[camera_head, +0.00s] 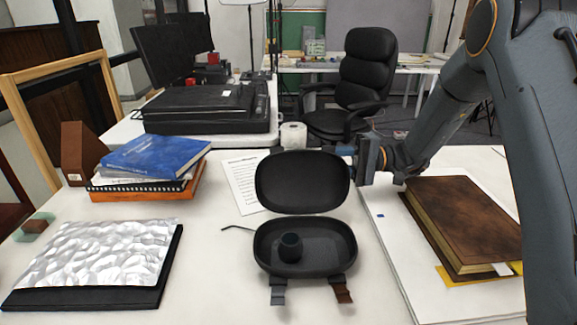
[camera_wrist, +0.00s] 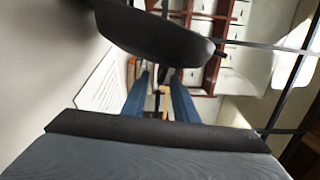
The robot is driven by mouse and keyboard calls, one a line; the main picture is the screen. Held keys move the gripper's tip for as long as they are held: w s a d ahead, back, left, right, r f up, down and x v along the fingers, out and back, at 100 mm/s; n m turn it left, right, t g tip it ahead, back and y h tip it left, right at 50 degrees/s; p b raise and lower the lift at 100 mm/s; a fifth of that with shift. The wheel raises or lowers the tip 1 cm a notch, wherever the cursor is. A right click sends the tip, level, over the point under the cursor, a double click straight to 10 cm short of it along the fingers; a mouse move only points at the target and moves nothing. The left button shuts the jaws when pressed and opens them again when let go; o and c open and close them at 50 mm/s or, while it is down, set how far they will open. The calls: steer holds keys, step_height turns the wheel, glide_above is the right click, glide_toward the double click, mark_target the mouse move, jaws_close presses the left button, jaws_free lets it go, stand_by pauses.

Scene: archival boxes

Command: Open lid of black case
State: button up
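The black case (camera_head: 330,246) stands on the white table with its lid (camera_head: 302,182) raised upright behind the base. A small dark cup-like object (camera_head: 290,247) sits inside the base. My gripper (camera_head: 358,160) is at the right edge of the raised lid; whether it touches the lid I cannot tell. In the wrist view my gripper (camera_wrist: 162,74) shows two blue fingers apart with nothing between them. The dark rounded lid (camera_wrist: 155,36) lies just beyond the fingertips there.
A thick brown book (camera_head: 465,220) lies at the right under my arm. A printed sheet (camera_head: 243,180) lies behind the case on the left. Stacked books (camera_head: 155,155) and a silver-wrapped item (camera_head: 98,252) are at the left. The table in front of the case is clear.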

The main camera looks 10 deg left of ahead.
mark_target(288, 165)
steer(key=x, duration=0.7)
steer(key=shift+a+p, duration=0.15)
steer(key=shift+p, duration=0.15)
steer(key=shift+s, duration=0.1)
jaws_close()
